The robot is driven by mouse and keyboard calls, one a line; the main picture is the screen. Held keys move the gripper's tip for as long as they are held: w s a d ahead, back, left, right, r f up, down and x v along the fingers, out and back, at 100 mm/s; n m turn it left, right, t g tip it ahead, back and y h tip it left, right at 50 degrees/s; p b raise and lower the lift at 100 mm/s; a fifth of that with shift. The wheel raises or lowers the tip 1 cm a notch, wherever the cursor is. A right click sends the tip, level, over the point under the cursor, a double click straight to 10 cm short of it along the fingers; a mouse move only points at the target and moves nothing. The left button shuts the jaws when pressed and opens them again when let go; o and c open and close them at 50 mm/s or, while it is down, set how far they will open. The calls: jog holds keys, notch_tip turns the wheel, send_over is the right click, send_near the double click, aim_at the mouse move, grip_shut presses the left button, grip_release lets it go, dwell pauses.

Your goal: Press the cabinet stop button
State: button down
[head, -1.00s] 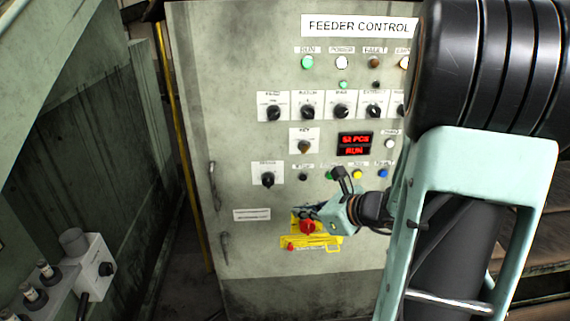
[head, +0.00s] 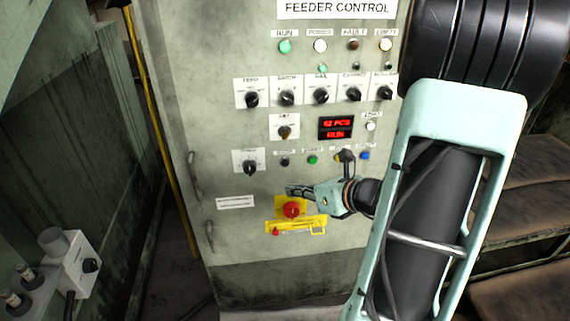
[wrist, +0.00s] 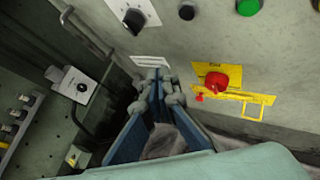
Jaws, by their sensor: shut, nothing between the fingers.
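A red mushroom button (head: 292,209) sits on a yellow plate low on the grey feeder control cabinet (head: 230,120). My gripper (head: 291,190) is shut and empty, just above the red button in the head view, reaching in from the right. In the wrist view my gripper's closed fingertips (wrist: 158,76) lie left of the red button (wrist: 216,82), with a gap in the picture. I cannot tell how far the fingertips are from the panel. A small black button (head: 284,161) sits higher, left of a green one (head: 312,160); its label is too blurred to read.
A yellow tag with a small red part (head: 275,231) is just below the red button. Selector knobs (head: 249,167) and lamps fill the panel above. Cabinet handles (head: 210,236) are at the left. A grey box (head: 82,262) stands at the lower left.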

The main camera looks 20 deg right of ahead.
jog(key=shift+w+d, duration=0.35)
jog(key=shift+w, duration=0.85)
jog(key=shift+w+d, duration=0.35)
jog(key=shift+w, duration=0.9)
jog(key=shift+w+d, duration=0.35)
jog(key=shift+w, duration=0.95)
jog(key=shift+w+d, duration=0.1)
jog(key=shift+w, duration=0.2)
jog(key=shift+w+d, duration=0.15)
jog(key=shift+w, duration=0.3)
jog(key=shift+s, duration=0.15)
jog(key=shift+s+a, duration=0.3)
jog(key=shift+s, duration=0.4)
jog(key=s, duration=0.2)
jog(key=s+a, duration=0.1)
jog(key=s, duration=0.1)
jog(key=shift+s+a, duration=0.15)
jog(key=shift+s, duration=0.25)
